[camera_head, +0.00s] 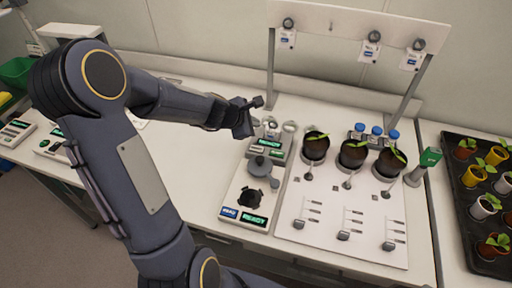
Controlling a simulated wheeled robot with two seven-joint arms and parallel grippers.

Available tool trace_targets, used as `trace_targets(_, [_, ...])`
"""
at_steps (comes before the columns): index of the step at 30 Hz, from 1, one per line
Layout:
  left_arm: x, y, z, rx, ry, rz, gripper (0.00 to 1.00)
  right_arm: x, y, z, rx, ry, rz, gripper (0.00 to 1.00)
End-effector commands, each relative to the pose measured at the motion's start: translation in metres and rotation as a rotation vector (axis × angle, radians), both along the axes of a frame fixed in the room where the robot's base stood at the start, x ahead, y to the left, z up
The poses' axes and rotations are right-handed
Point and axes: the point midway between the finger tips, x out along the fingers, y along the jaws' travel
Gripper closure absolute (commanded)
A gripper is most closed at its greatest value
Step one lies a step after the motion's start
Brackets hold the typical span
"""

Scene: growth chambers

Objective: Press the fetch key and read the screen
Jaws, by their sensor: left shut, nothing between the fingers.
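My left gripper (254,104) is shut and empty. It hangs above the back of the bench, just behind the instruments. A white instrument (241,190) stands below it, with a round dark holder on top. At its front are a small blue panel (229,212) and a dark screen with green letters (254,219), which seem to read READY. Behind it a grey unit (275,157) has another lit screen (268,143). I cannot tell which key is the fetch key; no such label is legible. My right gripper is not in view.
A white board (335,246) holds several dark pots with seedlings and small tools. A white rack (350,24) with hanging tags rises behind it. Blue-capped bottles (376,131) stand at the back. A black plant tray (463,240) is at right. More small devices (14,132) sit at left.

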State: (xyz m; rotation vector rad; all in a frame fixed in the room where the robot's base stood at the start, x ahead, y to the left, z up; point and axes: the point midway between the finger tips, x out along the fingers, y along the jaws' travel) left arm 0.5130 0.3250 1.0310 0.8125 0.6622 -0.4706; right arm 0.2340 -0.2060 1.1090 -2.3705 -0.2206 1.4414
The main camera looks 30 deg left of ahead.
Motion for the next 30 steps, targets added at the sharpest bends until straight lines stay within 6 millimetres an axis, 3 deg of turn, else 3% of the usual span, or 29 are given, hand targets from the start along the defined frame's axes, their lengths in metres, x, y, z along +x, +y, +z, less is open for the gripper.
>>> trace_targets(8, [0.000, 0.000, -0.010, 0.001, 0.000, -0.003, 1.00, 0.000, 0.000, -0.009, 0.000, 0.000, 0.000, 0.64])
trace_targets(24, [0.000, 0.000, -0.080, 0.002, 0.000, -0.004, 1.00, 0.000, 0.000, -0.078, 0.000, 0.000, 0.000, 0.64])
trace_targets(30, [0.000, 0.000, -0.089, 0.002, -0.001, -0.003, 1.00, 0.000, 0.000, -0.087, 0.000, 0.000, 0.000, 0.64])
